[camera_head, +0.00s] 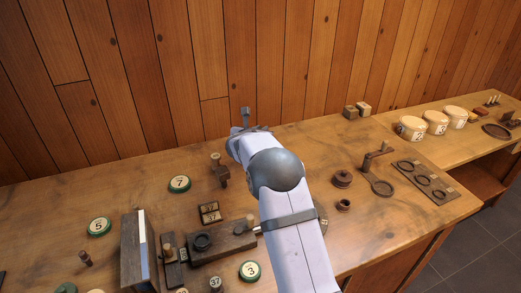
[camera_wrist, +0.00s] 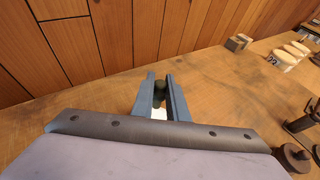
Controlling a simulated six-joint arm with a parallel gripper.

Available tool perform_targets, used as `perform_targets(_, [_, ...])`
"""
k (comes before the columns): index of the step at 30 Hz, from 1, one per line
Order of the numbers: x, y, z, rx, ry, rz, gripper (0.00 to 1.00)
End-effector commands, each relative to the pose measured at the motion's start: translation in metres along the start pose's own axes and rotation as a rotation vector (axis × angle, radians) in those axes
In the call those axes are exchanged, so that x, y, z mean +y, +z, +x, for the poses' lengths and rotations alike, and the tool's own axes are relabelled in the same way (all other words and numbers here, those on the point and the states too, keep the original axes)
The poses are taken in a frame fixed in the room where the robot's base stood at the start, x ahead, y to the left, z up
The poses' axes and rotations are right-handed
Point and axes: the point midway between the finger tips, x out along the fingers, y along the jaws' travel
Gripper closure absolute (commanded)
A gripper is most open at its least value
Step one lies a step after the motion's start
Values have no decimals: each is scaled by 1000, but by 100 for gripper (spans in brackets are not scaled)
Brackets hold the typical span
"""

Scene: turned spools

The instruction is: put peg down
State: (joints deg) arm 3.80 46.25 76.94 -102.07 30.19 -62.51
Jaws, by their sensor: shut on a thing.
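My gripper (camera_wrist: 161,78) is shut on the peg (camera_wrist: 160,90). In the wrist view the peg shows as a dark, rounded piece between the two blue-grey fingers, with a small white patch below it. Most of the peg is hidden by the fingers. In the head view only a grey tip of my gripper (camera_head: 245,113) shows beyond my arm, near the back edge of the table, and the peg cannot be made out there. I cannot tell its height above the table (camera_wrist: 90,95).
Left of my arm are a dark block (camera_head: 222,242) with a round knob, an upright board (camera_head: 139,250) and numbered discs such as the 7 (camera_head: 179,184). Right are dark spools (camera_head: 342,179) and a holed plate (camera_head: 425,181). Numbered pale drums (camera_head: 411,127) stand farther right. The back table is mostly clear.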

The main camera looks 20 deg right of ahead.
Motion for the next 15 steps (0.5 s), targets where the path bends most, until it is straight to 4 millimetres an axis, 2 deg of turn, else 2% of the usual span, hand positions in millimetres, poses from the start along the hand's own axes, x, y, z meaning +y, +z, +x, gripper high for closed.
perform_targets(1, [0,-10,4,3,-1,-3,100])
perform_targets(6, [0,-25,10,0,-1,-1,100])
perform_targets(15, [0,-35,14,1,0,-1,100])
